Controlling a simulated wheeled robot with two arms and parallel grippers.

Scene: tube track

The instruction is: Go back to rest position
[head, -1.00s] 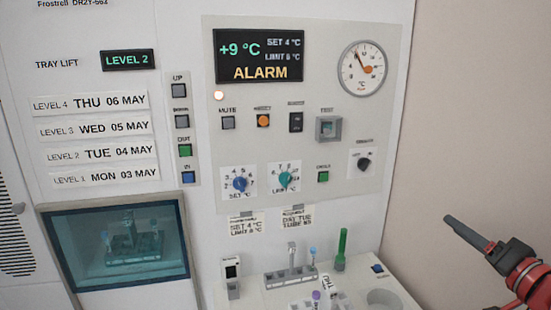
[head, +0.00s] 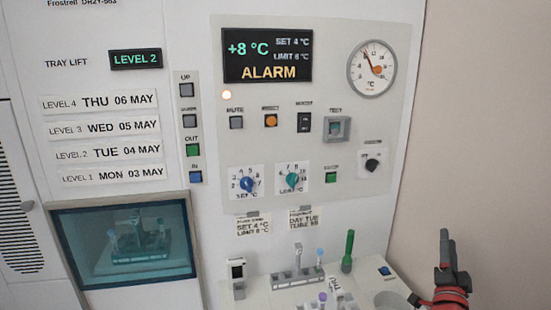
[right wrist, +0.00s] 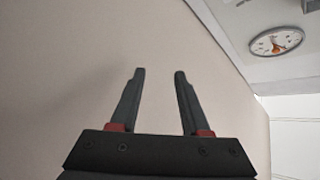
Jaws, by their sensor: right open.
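My right gripper (head: 445,250) is at the lower right of the head view, pointing up, in front of the beige wall and right of the bench with the tubes. In the right wrist view its two dark fingers (right wrist: 157,75) stand apart with nothing between them. The wall fills most of the space beyond them, and a round dial (right wrist: 277,41) shows at the top right. The same dial (head: 372,68) is on the panel in the head view. My left gripper is in neither view.
The cabinet display (head: 267,56) reads +8 °C and ALARM. A tube rack (head: 297,280), a green tube (head: 348,252) and a round opening (head: 392,300) are on the bench at the bottom. A window (head: 124,245) at lower left shows another rack inside. The wall area at right is clear.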

